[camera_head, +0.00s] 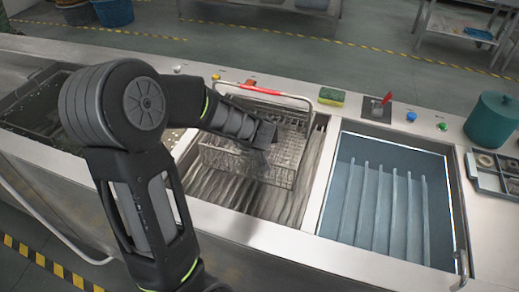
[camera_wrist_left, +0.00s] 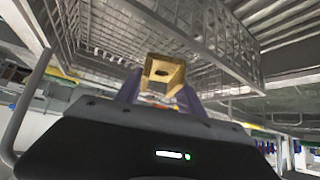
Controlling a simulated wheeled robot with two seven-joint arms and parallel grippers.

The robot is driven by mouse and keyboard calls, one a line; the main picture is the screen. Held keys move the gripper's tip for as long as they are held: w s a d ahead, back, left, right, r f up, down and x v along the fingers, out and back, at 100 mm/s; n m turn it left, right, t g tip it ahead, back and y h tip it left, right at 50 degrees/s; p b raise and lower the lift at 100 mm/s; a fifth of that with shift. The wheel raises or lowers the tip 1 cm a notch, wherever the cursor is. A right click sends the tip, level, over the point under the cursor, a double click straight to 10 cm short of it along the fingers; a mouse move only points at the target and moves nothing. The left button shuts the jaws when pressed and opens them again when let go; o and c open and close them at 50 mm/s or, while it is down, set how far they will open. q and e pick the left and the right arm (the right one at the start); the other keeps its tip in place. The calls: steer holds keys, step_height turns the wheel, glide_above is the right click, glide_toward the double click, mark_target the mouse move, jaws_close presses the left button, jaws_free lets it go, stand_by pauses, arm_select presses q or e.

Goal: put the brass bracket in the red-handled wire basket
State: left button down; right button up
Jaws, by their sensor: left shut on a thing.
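The red-handled wire basket (camera_head: 286,176) sits in the middle steel tank, its red handle arching over the far side. My left gripper (camera_head: 261,162) reaches in from the left over the basket, its fingers pointing down. In the left wrist view it is shut on the brass bracket (camera_wrist_left: 164,74), a small gold angled piece with a slot, held between the fingertips. The wire mesh of the basket (camera_wrist_left: 213,45) fills the upper part of that view, close to the bracket. I cannot tell whether the bracket touches the mesh. In the head view my gripper hides the bracket.
A blue ribbed basin (camera_head: 337,218) lies right of the middle tank. Another tank with a dark basket (camera_head: 38,112) is at the left. A sponge (camera_head: 332,96), a red-levered plate (camera_head: 374,110), a teal pot (camera_head: 491,122) and a parts tray (camera_head: 486,181) stand along the counter.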

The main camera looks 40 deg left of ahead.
arm_select(q)
steer(key=shift+w+a, duration=0.1)
steer(key=w+a+f, duration=0.1)
steer(key=w+a, duration=0.1)
steer(key=w+a+f+b, duration=0.1)
steer(key=w+a+f, duration=0.1)
steer(key=w, duration=0.1)
steer(key=w+a+f, duration=0.2)
steer(key=shift+w+a+f, duration=0.1)
steer(key=shift+w+a, duration=0.05)
steer(key=shift+w, duration=0.05)
steer(key=shift+w+a+f, duration=0.15)
steer(key=shift+w+a, duration=0.15)
steer(key=shift+w, duration=0.1)
steer(key=x, duration=0.4)
steer(key=shift+w+a+b, duration=0.15)
steer(key=shift+w+b, duration=0.05)
steer(key=shift+b, duration=0.15)
steer(key=shift+r, duration=0.2)
steer(key=shift+f, duration=0.1)
steer(key=c, duration=0.7)
jaws_free()
steer(key=shift+s+f, duration=0.1)
